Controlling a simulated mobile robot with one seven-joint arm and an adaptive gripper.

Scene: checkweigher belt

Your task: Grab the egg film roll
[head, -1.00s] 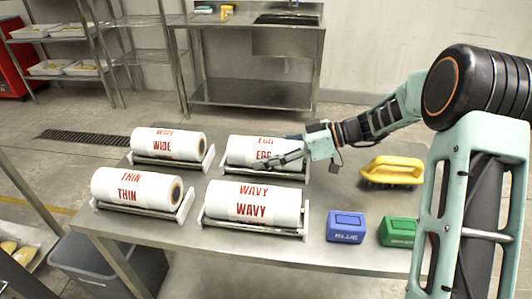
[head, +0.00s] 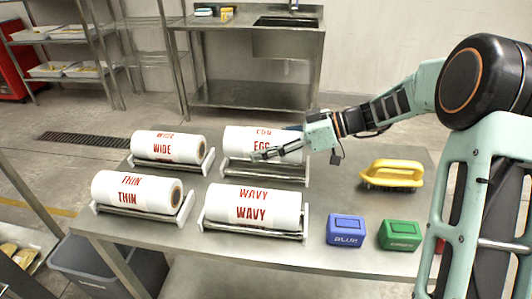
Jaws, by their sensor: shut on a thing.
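The egg film roll (head: 243,138) is a white roll with red EGG lettering at the back right of the group of rolls. My gripper (head: 268,154) reaches in from the right and is shut on the roll, one finger showing across its front. The roll is raised a little above its cradle (head: 265,174), whose bars show bare beneath it. The roll's right end is partly hidden behind my gripper.
The WIDE roll (head: 165,146), THIN roll (head: 135,190) and WAVY roll (head: 252,206) sit in cradles on the steel table (head: 290,255). A blue box (head: 346,229), green box (head: 399,235) and yellow-handled brush (head: 392,173) stand on the right.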

